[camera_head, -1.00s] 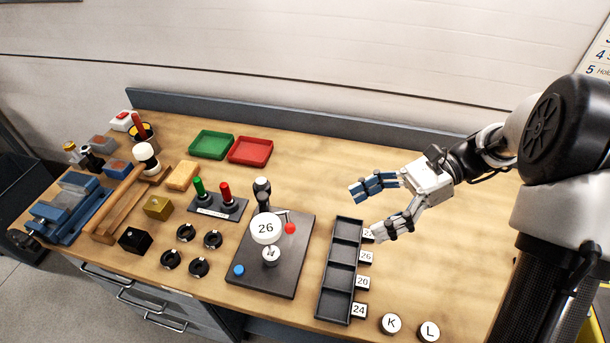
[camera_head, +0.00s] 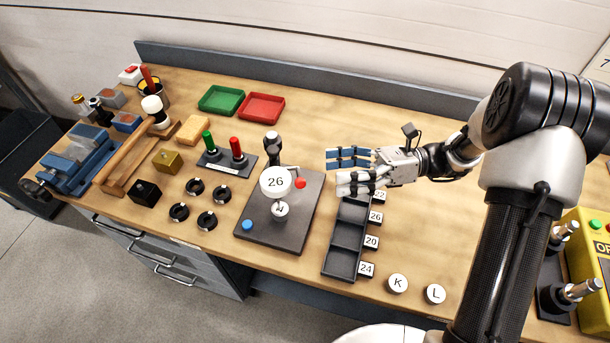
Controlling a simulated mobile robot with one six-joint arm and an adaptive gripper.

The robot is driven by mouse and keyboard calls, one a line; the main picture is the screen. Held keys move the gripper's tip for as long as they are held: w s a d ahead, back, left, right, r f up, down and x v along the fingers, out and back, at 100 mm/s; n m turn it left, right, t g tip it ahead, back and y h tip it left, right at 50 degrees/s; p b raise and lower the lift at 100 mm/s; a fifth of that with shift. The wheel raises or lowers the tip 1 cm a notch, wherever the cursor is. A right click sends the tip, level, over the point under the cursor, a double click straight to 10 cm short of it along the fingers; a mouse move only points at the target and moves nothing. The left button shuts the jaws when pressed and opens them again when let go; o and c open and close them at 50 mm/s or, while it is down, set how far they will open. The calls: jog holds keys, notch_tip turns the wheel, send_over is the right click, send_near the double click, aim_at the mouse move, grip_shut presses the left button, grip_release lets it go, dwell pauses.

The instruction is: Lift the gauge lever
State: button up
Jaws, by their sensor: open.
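The gauge stands on a dark base plate (camera_head: 252,228) at the middle front of the bench. It has a white disc marked 26 (camera_head: 275,181) on a post, with a blue button (camera_head: 247,225) at the plate's front left. A lever with a red ball (camera_head: 300,183) sticks out at the disc's right side. A round white piece marked W (camera_head: 280,210) sits below the disc. My gripper (camera_head: 333,171) is open and empty, right of the red ball and apart from it, with its fingers pointing left. It hangs over the far end of the black tray.
The black compartment tray (camera_head: 361,237) with number tags lies right of the plate. Discs K (camera_head: 397,284) and L (camera_head: 434,294) lie farther right. A stand with green and red handles (camera_head: 237,150) is left of the gauge.

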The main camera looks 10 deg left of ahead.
aim_at(299, 176)
jog(key=b+x, duration=0.1)
jog(key=x, duration=0.6)
jog(key=shift+a, duration=0.1)
jog(key=shift+c, duration=0.5)
jog(key=c, duration=1.4)
